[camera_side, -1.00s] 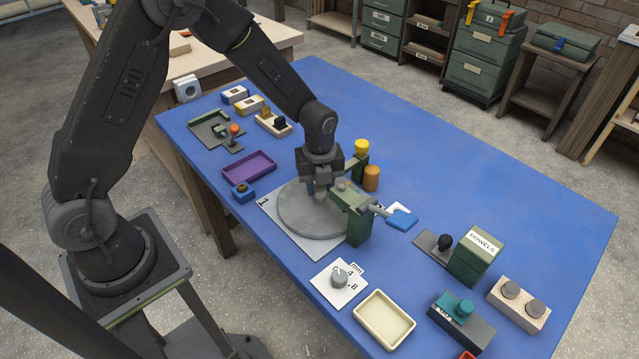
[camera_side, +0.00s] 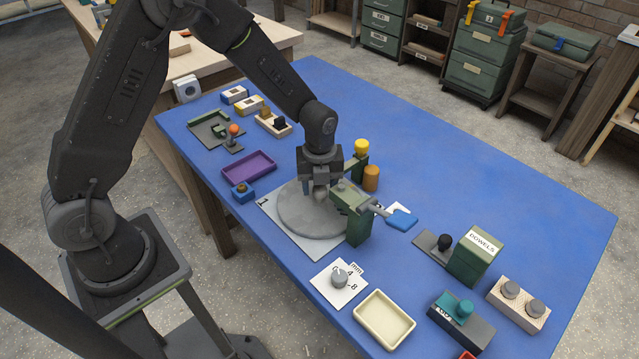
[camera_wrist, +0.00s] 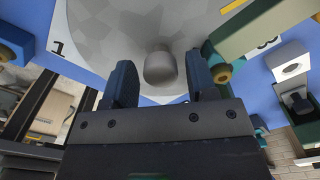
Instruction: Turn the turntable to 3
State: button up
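The turntable (camera_side: 300,222) is a grey round disc on a white plate (camera_side: 290,239) in the middle of the blue table. A "1" is printed at the plate's left corner. In the wrist view the disc (camera_wrist: 120,25) has a grey upright peg (camera_wrist: 161,68), and the "1" shows at the left. Part of a number, perhaps a 3, shows at the right beside a green part. My gripper (camera_side: 316,190) is over the disc, pointing down. In the wrist view my gripper (camera_wrist: 162,85) is open, its fingers on either side of the peg with gaps visible. No pointer mark on the disc is clear.
A green clamp-like fixture (camera_side: 358,225) stands close against the disc's right side. Yellow-topped (camera_side: 362,147) and orange (camera_side: 371,178) pieces stand behind. A purple tray (camera_side: 249,167) is left, a dial plate (camera_side: 338,285) and cream tray (camera_side: 384,320) in front. The table's back right is clear.

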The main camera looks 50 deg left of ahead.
aim_at(320, 188)
jog(key=shift+o, duration=0.5)
jog(key=shift+r, duration=0.1)
notch_tip(320, 188, up, 14)
dwell(0.4)
notch_tip(320, 188, down, 14)
jog(key=n, duration=0.7)
jog(key=shift+s+d, duration=0.15)
jog(key=shift+c, duration=0.2)
